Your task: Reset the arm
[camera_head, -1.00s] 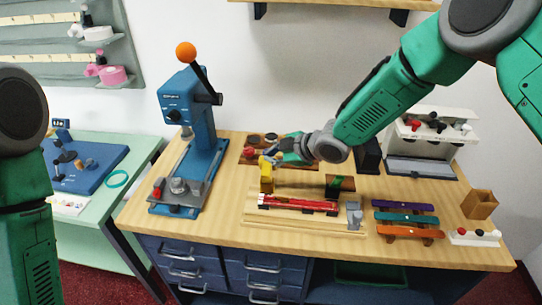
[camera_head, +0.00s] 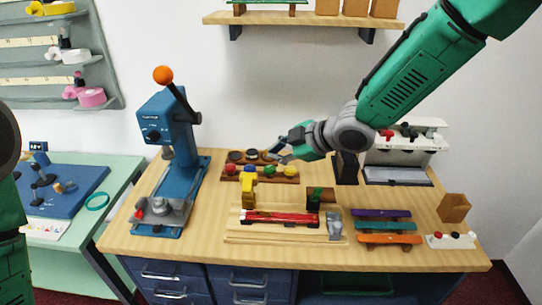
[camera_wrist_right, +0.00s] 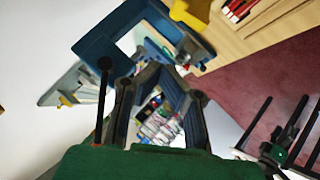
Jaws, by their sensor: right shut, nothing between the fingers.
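My right gripper (camera_head: 278,150) reaches in from the upper right and hangs above the back of the wooden counter (camera_head: 215,215). It is shut and empty, near the rack with coloured knobs (camera_head: 260,173). In the right wrist view, its dark fingers (camera_wrist_right: 160,70) come together in front of the blue press. My left arm shows only at the left edge of the head view; its gripper is out of sight.
A blue lever press (camera_head: 178,170) stands at the left of the counter. A yellow clamp-like piece (camera_head: 248,188), a red bar (camera_head: 280,217) and coloured strips (camera_head: 385,226) lie at the front. A white stand (camera_head: 405,155) is behind at right.

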